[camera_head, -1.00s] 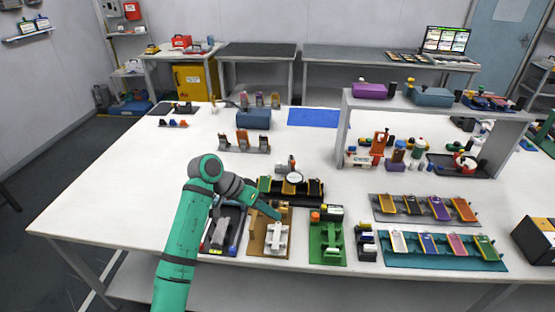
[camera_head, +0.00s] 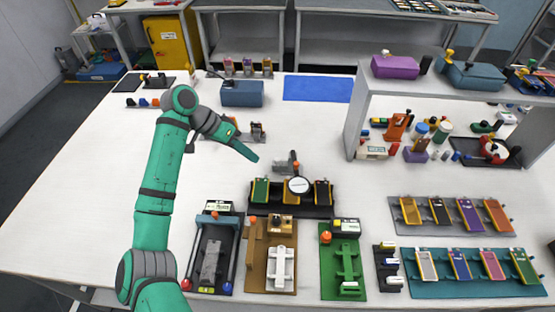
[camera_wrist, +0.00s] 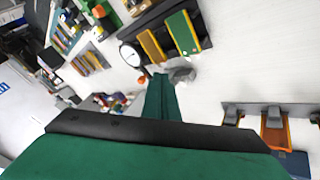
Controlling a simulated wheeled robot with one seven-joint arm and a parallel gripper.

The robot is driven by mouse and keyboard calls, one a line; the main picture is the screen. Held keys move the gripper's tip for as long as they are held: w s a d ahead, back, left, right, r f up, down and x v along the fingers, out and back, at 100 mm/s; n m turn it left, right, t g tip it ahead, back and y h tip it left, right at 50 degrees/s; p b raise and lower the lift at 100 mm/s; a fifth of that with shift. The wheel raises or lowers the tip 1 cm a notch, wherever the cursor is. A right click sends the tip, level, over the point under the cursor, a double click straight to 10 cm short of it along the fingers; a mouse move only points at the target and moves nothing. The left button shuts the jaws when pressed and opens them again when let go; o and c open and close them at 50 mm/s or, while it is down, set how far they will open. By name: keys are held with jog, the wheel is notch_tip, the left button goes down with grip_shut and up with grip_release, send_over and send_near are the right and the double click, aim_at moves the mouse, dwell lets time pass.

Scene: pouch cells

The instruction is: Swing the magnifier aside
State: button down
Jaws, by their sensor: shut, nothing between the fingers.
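The magnifier (camera_head: 298,185) is a round pale lens with a dark rim. It sits over the middle of a black tray (camera_head: 290,210) holding green and dark yellow-edged cells, with an orange-tipped post behind it. The magnifier also shows at upper left of the wrist view (camera_wrist: 130,55), next to yellow and green cells. My gripper (camera_head: 253,157) is shut and empty, a little behind and left of the magnifier and apart from it. In the wrist view the green fingers (camera_wrist: 160,78) are together, with their tips near a small grey thing.
In front stand a dark fixture (camera_head: 213,286), a brown fixture (camera_head: 255,281) and a green fixture (camera_head: 347,292). A shelf (camera_head: 455,82) rises at right. Behind lie a blue box (camera_head: 242,95) and blue mat (camera_head: 318,89). The left table is largely clear.

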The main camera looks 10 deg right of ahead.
aim_at(296, 169)
jog(key=x, duration=0.9)
jog(key=shift+w, duration=0.3)
jog(key=shift+s+d+f, duration=0.2)
jog(key=shift+s+d, duration=0.45)
jog(key=shift+d, duration=0.25)
jog(key=shift+s+d+f, duration=0.2)
jog(key=shift+s+d, duration=0.45)
jog(key=shift+d, duration=0.25)
jog(key=shift+d, duration=0.1)
